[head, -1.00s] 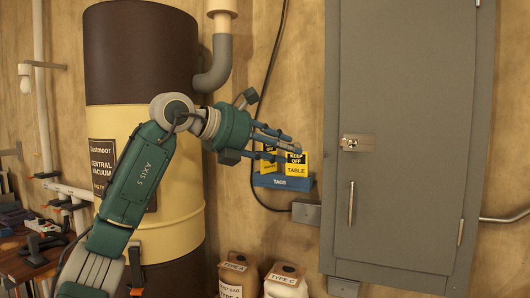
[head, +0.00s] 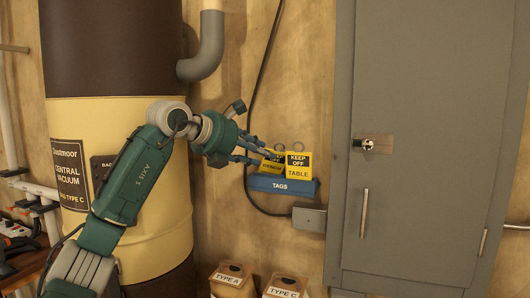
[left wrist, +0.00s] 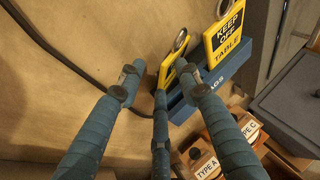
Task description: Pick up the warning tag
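Two yellow-and-black warning tags stand in a blue holder marked TAGS (head: 282,186) on the wall. The right tag (head: 299,166) reads KEEP OFF TABLE; it also shows in the left wrist view (left wrist: 228,33). The left tag (head: 271,168) is partly covered by my fingers, and its lower word is unclear; it shows edge-on in the left wrist view (left wrist: 168,68). Each has a ring on top. My left gripper (head: 262,152) is at the left tag, its fingers spread; in the left wrist view the fingertips (left wrist: 160,82) are apart with nothing clearly gripped. My right gripper is out of view.
A grey cabinet (head: 430,120) stands right of the holder, with a small grey box (head: 309,217) and dark cable below and beside it. A vacuum drum (head: 75,125) stands left. TYPE A (head: 232,281) and TYPE C (head: 284,287) containers sit below.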

